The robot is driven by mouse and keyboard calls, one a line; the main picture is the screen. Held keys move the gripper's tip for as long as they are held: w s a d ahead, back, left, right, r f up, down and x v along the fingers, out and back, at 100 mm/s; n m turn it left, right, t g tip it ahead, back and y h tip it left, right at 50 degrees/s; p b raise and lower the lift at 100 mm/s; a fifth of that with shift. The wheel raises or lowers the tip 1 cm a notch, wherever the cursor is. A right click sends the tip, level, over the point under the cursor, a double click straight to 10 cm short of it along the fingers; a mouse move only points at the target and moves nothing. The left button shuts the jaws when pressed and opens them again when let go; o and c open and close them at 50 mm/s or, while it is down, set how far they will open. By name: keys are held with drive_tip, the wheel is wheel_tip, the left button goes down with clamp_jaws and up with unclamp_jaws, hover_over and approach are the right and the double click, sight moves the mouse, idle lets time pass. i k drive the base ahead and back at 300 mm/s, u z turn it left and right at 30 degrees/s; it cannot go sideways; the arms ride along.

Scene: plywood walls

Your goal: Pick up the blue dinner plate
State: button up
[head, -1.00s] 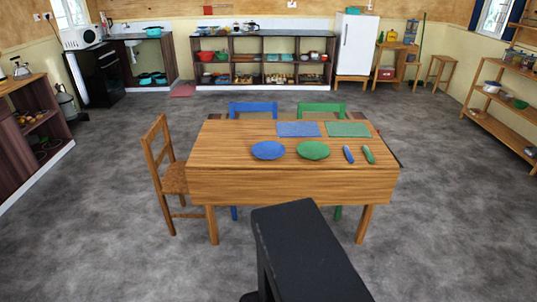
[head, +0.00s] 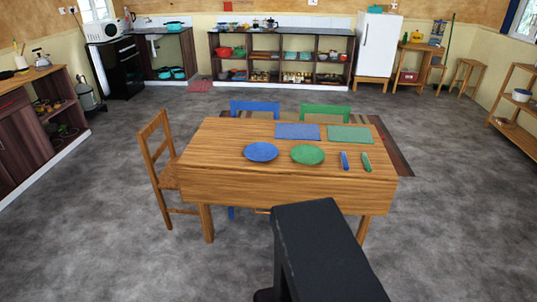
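The blue dinner plate (head: 261,152) lies flat on the wooden table (head: 285,190), left of centre. A green plate (head: 308,155) lies just to its right, with a small gap between them. My dark arm shows at the bottom of the head view, in front of the table's near edge. My gripper is not in view, so its state and its distance from the plate are hidden.
A blue mat (head: 298,131) and a green mat (head: 350,134) lie behind the plates. Blue (head: 344,161) and green (head: 366,162) narrow items lie at the right. A wooden chair (head: 158,165) stands at the table's left.

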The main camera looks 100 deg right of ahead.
sight(261, 152)
drive_tip(key=u, duration=0.05)
drive_tip(key=k, duration=1.5)
drive_tip(key=z, duration=1.85)
drive_tip(key=i, duration=1)
drive_tip(key=z, duration=0.1)
